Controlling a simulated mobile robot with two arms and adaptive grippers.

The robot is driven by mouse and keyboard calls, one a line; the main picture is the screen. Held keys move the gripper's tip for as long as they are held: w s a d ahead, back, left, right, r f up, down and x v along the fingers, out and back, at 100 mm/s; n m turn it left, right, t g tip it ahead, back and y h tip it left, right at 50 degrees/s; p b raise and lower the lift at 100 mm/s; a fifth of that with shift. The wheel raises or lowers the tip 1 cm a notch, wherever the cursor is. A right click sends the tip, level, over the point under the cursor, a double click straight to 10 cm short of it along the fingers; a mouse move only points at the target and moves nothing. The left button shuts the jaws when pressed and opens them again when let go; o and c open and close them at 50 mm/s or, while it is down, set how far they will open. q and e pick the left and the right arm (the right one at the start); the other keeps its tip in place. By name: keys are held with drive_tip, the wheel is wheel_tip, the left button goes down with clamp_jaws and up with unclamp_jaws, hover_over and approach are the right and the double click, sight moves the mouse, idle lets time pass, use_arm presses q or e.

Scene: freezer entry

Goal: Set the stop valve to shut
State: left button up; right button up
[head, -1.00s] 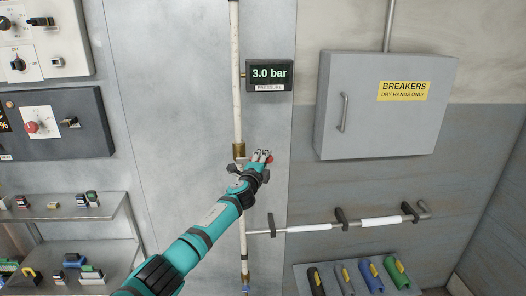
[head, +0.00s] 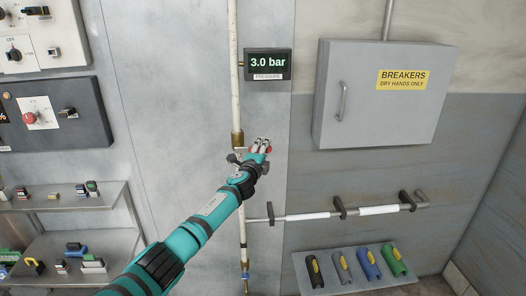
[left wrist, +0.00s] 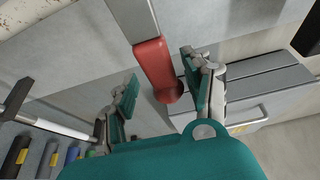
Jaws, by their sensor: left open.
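The stop valve's brass body (head: 238,139) sits on a white vertical pipe (head: 234,90) in the head view. Its lever is mostly hidden there by my gripper; a bit of red shows by the fingers. In the left wrist view the lever is a grey bar with a red grip (left wrist: 155,66). My left gripper (head: 260,145) is at the valve, just right of the pipe. In the left wrist view its two fingers are apart, with the red grip's end between them, nearer the right finger. I cannot tell whether they touch. My right gripper is not in view.
A pressure display (head: 268,63) reads 3.0 bar above the valve. A grey breaker box (head: 350,110) hangs to the right. A horizontal rail (head: 305,216) runs below it, over a shelf with coloured handles (head: 368,264). Shelves (head: 110,199) stand at left.

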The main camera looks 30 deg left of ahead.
use_arm(q)
drive_tip(key=shift+r, duration=0.1)
drive_tip(key=shift+s+a, duration=0.1)
drive_tip(key=shift+s, duration=0.25)
drive_tip(key=s+d, duration=0.2)
drive_tip(key=s, duration=0.9)
